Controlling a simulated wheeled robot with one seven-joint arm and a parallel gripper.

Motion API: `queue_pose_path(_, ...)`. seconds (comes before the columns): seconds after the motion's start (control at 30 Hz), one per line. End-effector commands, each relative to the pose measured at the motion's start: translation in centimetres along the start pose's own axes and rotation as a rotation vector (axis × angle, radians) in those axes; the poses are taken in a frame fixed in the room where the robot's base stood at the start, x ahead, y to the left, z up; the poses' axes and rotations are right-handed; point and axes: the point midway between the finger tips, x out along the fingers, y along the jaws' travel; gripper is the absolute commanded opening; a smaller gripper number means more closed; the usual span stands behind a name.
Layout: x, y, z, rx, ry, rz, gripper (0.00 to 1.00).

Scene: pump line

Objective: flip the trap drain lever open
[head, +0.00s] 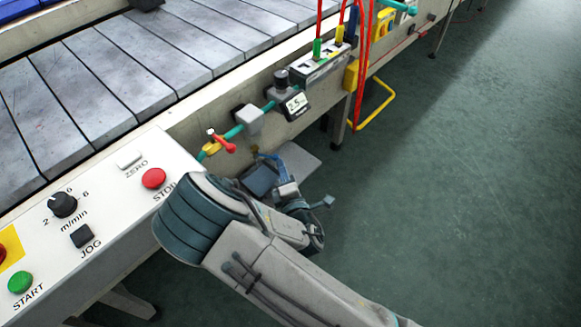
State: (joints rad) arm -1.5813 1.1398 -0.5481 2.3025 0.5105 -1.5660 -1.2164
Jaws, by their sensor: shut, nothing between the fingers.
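A teal pipe (233,131) runs along the side of the conveyor. It carries a yellow valve with a red lever (222,142) and, to its right, a pale grey block (248,118), which looks like the trap. Below the block is a small brass-coloured fitting (254,149) with a thin blue part beside it; I cannot tell for sure whether this is the drain lever. My gripper (277,171) is low under the block, close to the fitting, shut and empty. Its fingertips are small and partly hidden, so I cannot tell whether they touch anything.
A control panel (110,190) with buttons and a dial stands at left. A gauge box marked 2.5 (295,103) and a connector block (318,66) with red hoses sit further along. A grey plate (299,158) lies behind my gripper. The floor at right is clear.

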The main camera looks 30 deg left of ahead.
Motion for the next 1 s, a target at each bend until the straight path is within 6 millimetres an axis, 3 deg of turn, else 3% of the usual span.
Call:
queue_pose_path(0.27,0.2,4.7,1.1,0.001,0.001,0.002,0.00)
queue_pose_path(0.5,-2.1,6.5,6.6,-0.002,-0.004,-0.002,0.00)
queue_pose_path(0.7,-3.7,8.0,10.1,-0.001,-0.003,-0.001,0.00)
queue_pose_path(1.0,-4.7,9.0,12.3,0.001,0.001,0.000,0.00)
